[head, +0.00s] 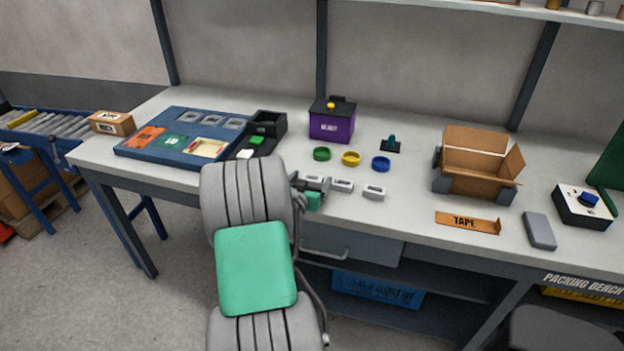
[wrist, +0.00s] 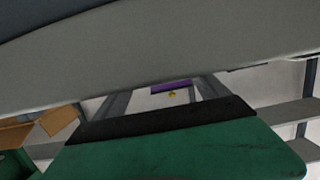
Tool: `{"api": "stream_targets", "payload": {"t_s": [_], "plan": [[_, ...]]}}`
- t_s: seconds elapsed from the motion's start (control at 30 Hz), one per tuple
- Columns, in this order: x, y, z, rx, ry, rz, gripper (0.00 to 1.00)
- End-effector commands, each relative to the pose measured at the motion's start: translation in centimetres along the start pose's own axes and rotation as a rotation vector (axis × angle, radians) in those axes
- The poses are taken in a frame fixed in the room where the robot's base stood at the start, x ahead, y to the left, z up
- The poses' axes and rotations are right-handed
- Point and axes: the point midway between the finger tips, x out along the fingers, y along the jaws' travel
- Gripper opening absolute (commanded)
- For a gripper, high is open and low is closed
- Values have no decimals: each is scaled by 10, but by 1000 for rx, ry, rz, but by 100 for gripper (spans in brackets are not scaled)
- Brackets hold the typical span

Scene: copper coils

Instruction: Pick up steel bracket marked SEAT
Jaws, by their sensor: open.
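Small grey steel brackets lie near the front edge of the packing bench: one bracket (head: 342,186) and another bracket (head: 374,193) to its right. Their markings are too small to read, so I cannot tell which is marked SEAT. My gripper (head: 314,186) is open at the bench's front edge, just left of these brackets. It partly hides the bench there, and another bracket may be behind it. My arm covers part of the bench front. No bracket can be made out in the wrist view.
Behind the brackets stand green (head: 321,154), yellow (head: 351,158) and blue (head: 381,163) rings and a purple box (head: 331,122). A blue tray (head: 132,151) lies left. An open carton (head: 438,181), a TAPE piece (head: 467,222) and a grey block (head: 540,231) stand right.

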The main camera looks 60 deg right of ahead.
Motion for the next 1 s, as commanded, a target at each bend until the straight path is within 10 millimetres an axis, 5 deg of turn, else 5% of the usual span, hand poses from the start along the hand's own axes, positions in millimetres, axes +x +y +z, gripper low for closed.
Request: {"api": "stream_targets", "payload": {"t_s": [0.8,1.0], "plan": [[0,0,0,0,-1,0,19],[0,-1,0,0,0,-1,18]]}}
